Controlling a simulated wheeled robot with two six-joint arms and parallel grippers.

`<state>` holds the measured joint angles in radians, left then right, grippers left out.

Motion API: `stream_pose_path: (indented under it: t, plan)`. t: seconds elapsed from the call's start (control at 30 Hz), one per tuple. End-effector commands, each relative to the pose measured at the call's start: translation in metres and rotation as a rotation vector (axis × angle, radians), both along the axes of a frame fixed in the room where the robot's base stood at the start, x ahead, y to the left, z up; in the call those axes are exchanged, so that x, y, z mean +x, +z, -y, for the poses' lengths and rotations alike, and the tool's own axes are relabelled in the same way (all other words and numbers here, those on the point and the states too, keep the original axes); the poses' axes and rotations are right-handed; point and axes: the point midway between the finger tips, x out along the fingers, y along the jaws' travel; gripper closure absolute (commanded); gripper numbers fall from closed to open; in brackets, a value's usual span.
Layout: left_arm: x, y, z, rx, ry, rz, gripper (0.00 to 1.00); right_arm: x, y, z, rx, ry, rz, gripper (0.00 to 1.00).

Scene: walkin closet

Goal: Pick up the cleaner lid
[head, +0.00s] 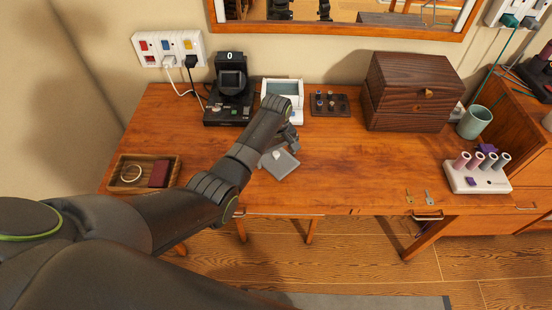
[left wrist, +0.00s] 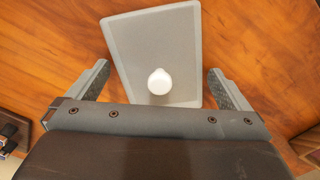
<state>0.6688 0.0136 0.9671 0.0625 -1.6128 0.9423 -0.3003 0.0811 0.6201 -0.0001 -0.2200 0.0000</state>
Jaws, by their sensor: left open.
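The cleaner lid is a flat grey rectangular plate (head: 282,167) with a round white knob (head: 276,155), lying on the wooden table. In the left wrist view the lid (left wrist: 150,40) lies ahead, its knob (left wrist: 160,82) between my fingers. My left gripper (head: 293,142) is just above the lid's far side in the head view. Its two fingers (left wrist: 158,70) are spread wide with nothing between them at their own height that I can make out as held. The open white cleaner box (head: 297,104) stands behind, partly hidden by my left arm. My right gripper is not in view.
A black device (head: 231,88) stands left of the cleaner box. A small rack (head: 330,104) and a dark wooden chest (head: 410,92) stand to the right. A wooden tray (head: 128,186) is at left, a spool holder (head: 478,182) at right.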

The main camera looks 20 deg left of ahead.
Motion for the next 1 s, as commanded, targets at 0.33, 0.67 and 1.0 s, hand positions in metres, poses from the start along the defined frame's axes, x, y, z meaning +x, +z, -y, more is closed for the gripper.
stream_pose_path:
  t: [0.33, 0.67, 1.0]
  plan:
    - [0.0, -0.003, 0.0, 0.0, 0.0, 0.0, 0.09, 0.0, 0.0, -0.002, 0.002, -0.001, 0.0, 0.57]
    - [0.0, -0.003, 0.0, 0.0, 0.0, 0.0, 0.34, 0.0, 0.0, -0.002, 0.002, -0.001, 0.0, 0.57]
    - [0.001, 0.033, 0.0, -0.001, 0.0, 0.005, 0.34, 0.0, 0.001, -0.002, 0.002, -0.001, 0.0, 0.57]
